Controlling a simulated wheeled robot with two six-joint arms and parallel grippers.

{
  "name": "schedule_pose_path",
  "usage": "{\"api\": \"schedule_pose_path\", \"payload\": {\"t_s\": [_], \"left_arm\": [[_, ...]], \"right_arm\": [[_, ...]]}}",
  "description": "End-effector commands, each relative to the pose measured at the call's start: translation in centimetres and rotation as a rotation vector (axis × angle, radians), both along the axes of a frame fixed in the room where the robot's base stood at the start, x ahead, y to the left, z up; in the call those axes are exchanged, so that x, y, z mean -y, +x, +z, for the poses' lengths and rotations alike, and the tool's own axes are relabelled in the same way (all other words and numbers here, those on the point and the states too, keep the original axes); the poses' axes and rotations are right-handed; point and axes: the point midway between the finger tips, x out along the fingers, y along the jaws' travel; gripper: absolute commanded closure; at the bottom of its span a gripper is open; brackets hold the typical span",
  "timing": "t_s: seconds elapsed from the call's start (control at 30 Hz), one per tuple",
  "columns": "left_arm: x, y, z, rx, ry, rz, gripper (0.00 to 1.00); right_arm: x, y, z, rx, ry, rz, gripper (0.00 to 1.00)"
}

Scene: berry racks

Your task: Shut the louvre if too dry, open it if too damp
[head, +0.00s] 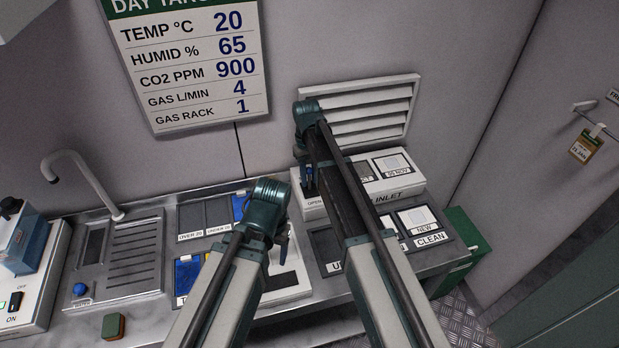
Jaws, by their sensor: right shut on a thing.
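The louvre (366,115) is a pale slatted vent on the back wall. Dark gaps show between its slats. The white inlet box (408,182) below it has an OPEN label at its left front. My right gripper (309,188) points down at that end, by the label. It is shut on a small part there, mostly hidden by the gripper. My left gripper (284,252) hangs over a pale unit on the bench; its jaws are too small to judge. The target board (190,62) reads humidity 65. No actual humidity reading is legible.
A sink with a tap (84,183) and a switched device (24,265) stand at left. Trays (205,215) and labelled bins (412,230) line the steel bench. A green bin (467,238) stands at right. A tag (586,146) hangs on the right wall.

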Motion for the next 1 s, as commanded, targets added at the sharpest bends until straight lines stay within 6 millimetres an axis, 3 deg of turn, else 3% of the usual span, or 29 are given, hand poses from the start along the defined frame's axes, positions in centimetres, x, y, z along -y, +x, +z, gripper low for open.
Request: {"api": "schedule_pose_path", "payload": {"t_s": [0.1,0.13,0.23,0.67,1.0], "left_arm": [[0.0,0.0,0.0,0.000,0.000,0.000,0.34],[0.0,0.0,0.0,0.000,0.000,0.000,0.34],[0.0,0.0,0.0,0.000,0.000,0.000,0.34],[0.0,0.0,0.4,0.000,0.000,0.000,0.34],[0.0,0.0,3.7,0.000,0.000,0.000,0.34]], "right_arm": [[0.0,-0.1,0.0,0.000,0.000,0.000,1.00],[0.0,-0.1,0.0,0.000,0.000,0.000,0.68],[0.0,-0.1,0.0,0.000,0.000,0.000,0.50],[0.0,0.0,0.4,0.001,0.000,0.000,0.50],[-0.1,0.4,3.7,0.001,0.000,0.000,0.50]]}}
